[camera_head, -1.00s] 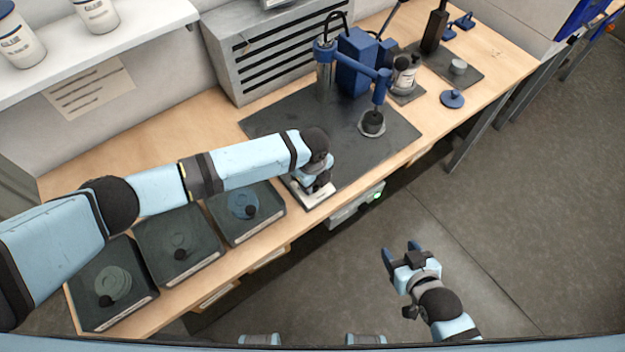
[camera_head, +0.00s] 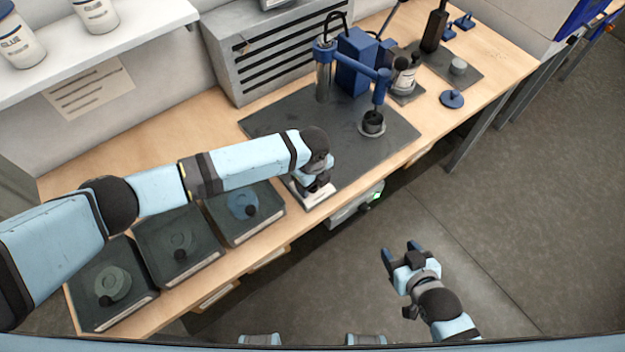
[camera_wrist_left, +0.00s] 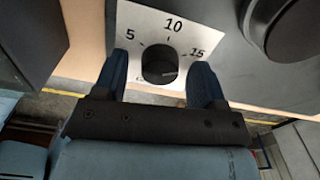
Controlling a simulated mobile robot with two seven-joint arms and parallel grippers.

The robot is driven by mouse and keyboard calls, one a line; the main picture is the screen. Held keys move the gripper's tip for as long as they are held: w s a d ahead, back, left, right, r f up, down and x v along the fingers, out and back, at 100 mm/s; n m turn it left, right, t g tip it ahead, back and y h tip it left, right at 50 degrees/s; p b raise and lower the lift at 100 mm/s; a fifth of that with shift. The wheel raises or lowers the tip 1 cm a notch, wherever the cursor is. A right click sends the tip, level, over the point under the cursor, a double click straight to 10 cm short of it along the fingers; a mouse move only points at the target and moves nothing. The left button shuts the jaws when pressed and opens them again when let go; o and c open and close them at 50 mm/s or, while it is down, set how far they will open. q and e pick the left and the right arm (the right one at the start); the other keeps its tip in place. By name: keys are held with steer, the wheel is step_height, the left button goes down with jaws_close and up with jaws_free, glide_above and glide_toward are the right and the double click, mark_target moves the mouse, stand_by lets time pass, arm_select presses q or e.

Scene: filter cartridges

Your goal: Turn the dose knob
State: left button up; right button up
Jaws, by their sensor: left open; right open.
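The dose knob (camera_wrist_left: 160,66) is a dark round knob on a white dial plate (camera_wrist_left: 213,82) marked 5, 10 and 15. My left gripper (camera_wrist_left: 160,76) is open, with one blue finger on each side of the knob; I cannot tell whether they touch it. In the head view the dial plate (camera_head: 320,197) lies at the bench's front edge, and my left wrist hides the knob. My right gripper (camera_head: 401,249) is open and empty over the floor, away from the bench.
A blue press (camera_head: 357,62) stands on a dark mat (camera_head: 280,115) behind the dial. Several dark trays (camera_head: 180,240) holding round parts line the bench at left. A box with a green light (camera_head: 350,208) sits below the bench edge.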

arm_select(q)
step_height(320, 180, up, 14)
steer(key=b, duration=0.1)
stand_by(0.4)
steer(key=shift+f, duration=0.15)
